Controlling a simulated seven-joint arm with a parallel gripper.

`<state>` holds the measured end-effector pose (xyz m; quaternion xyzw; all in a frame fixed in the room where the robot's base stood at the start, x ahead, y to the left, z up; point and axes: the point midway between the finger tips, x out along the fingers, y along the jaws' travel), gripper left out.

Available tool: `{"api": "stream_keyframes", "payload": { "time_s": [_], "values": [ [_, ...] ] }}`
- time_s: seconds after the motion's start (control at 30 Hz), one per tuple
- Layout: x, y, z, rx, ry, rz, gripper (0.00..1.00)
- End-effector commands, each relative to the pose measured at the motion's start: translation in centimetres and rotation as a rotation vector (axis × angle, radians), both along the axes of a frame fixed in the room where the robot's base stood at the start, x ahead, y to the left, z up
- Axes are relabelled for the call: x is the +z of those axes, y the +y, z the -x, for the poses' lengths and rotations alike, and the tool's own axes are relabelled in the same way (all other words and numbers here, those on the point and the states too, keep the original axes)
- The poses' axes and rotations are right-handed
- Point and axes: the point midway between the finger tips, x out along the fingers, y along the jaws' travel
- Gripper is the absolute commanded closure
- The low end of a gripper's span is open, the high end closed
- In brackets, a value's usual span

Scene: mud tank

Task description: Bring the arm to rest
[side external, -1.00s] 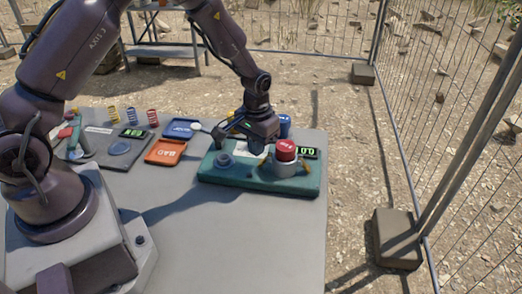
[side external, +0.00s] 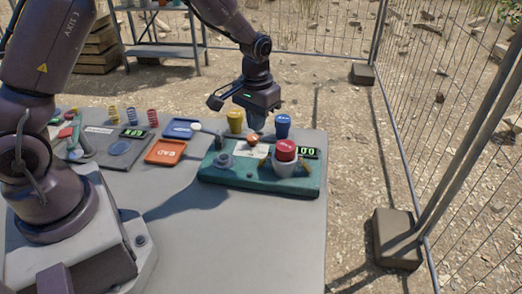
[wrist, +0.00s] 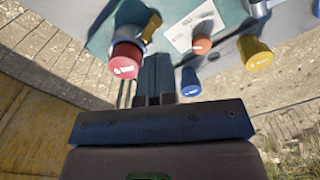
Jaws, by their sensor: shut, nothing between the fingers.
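My gripper (side external: 257,128) is raised in the air above the far side of the green panel (side external: 215,172). In the wrist view its dark fingers (wrist: 153,75) are together, with nothing between them. The panel carries a red-topped grey part (side external: 284,150), a small green display (side external: 308,153), a white card, an orange knob (side external: 253,139) and a grey round fitting (side external: 224,160). The red top (wrist: 125,60) and the orange knob (wrist: 201,45) also show in the wrist view. The gripper appears clear of the panel.
A yellow container (side external: 235,121) and a blue one (side external: 282,126) stand behind the panel, close to my gripper. An orange tray (side external: 166,152) and a blue tray (side external: 181,129) lie to the left, near small coils. The table's front is bare. A wire fence (side external: 460,110) stands right.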

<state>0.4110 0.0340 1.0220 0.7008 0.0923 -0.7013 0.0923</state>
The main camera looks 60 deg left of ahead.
Motion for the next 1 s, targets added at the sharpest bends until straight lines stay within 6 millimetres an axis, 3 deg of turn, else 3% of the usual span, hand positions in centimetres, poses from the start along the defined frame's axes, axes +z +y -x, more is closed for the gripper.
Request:
{"api": "stream_keyframes", "payload": {
  "time_s": [0.3, 0.4, 0.67, 0.8, 1.0],
  "values": [
    [0.0, 0.0, 0.2, -0.013, 0.008, 0.000, 1.00],
    [-0.5, -0.2, 2.1, -0.037, 0.063, 0.005, 1.00],
    [6.4, -1.2, 7.4, -0.118, 0.019, 0.007, 1.00],
    [10.5, -1.9, 10.9, -0.162, -0.053, 0.000, 1.00],
    [15.0, -2.7, 15.9, -0.216, -0.184, -0.019, 1.00]
  ]
}}
